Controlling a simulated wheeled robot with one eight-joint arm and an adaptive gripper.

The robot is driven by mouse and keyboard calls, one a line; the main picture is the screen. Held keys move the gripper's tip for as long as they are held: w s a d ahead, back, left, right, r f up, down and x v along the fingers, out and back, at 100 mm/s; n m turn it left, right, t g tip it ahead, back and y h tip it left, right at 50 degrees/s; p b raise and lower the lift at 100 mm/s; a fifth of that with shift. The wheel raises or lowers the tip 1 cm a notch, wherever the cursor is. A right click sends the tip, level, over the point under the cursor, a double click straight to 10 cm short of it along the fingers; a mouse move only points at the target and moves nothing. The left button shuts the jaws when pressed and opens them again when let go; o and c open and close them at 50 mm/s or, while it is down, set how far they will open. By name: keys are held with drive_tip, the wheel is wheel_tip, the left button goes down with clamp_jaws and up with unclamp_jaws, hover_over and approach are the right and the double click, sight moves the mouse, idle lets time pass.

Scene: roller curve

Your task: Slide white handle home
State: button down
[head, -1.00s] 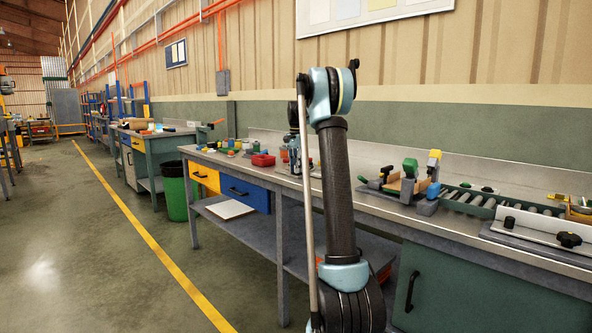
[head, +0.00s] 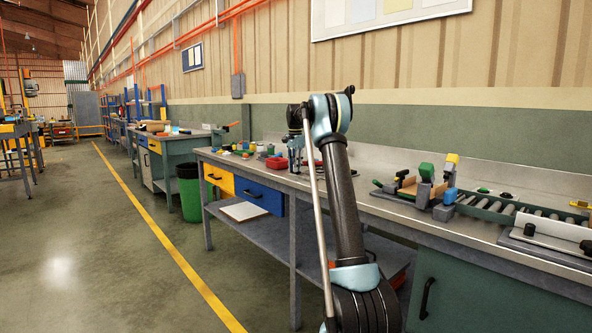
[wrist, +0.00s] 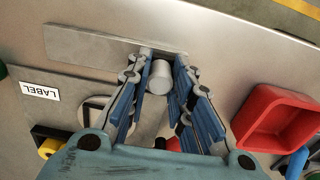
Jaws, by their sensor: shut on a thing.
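The white handle (wrist: 159,77) is a short, pale cylinder in the wrist view, standing between my gripper's fingers. My gripper (wrist: 160,62) is shut on it, with blue-padded fingers on its left and right sides. A dark slot opening (wrist: 165,53) lies just beyond the handle, at a flat grey metal strip (wrist: 100,45). The fingers hide part of the handle's base and the slot. In the head view my gripper (head: 296,158) is low over the bench and partly behind my arm. The handle cannot be made out there.
A red bin (wrist: 280,118) stands close to the right of my gripper. A plate with a LABEL tag (wrist: 38,91) lies to the left, with a yellow part (wrist: 50,147) below it. The bench (head: 385,205) also carries a clamp fixture (head: 425,185) and a roller track (head: 500,210) farther right.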

drive_tip(key=shift+w+a, duration=0.1)
drive_tip(key=shift+w, duration=0.05)
drive_tip(key=c, duration=1.4)
unclamp_jaws()
wheel_tip(320, 180, up, 12)
drive_tip(key=shift+f, duration=0.1)
